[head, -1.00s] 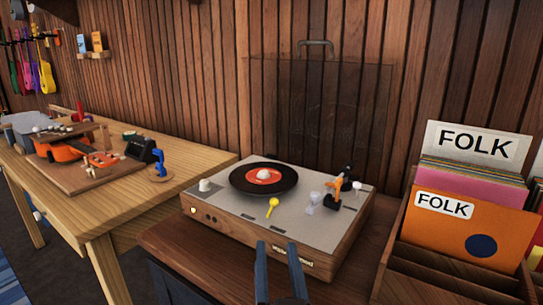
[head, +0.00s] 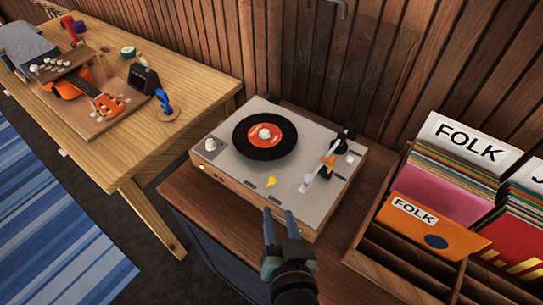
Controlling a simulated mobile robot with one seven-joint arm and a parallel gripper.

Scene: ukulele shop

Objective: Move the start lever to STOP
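The start lever appears to be the small yellow-knobbed lever (head: 271,182) near the front edge of the turntable (head: 232,170). Small dark marks lie on the deck to either side of it, too small to read. The black record (head: 265,153) with a red label lies on the platter. The tonearm (head: 320,173), with an orange part, is at the deck's right. My gripper (head: 279,211) is at the turntable's front edge, in front of the lever and apart from it in the picture. Its two dark blue fingers stand apart with nothing between them.
The turntable stands on a dark wooden cabinet (head: 190,200). A crate (head: 372,268) of records with FOLK cards is close on the right. A wooden workbench (head: 190,95) with an orange ukulele (head: 72,88) stands at left. A blue striped rug (head: 55,225) lies on the floor.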

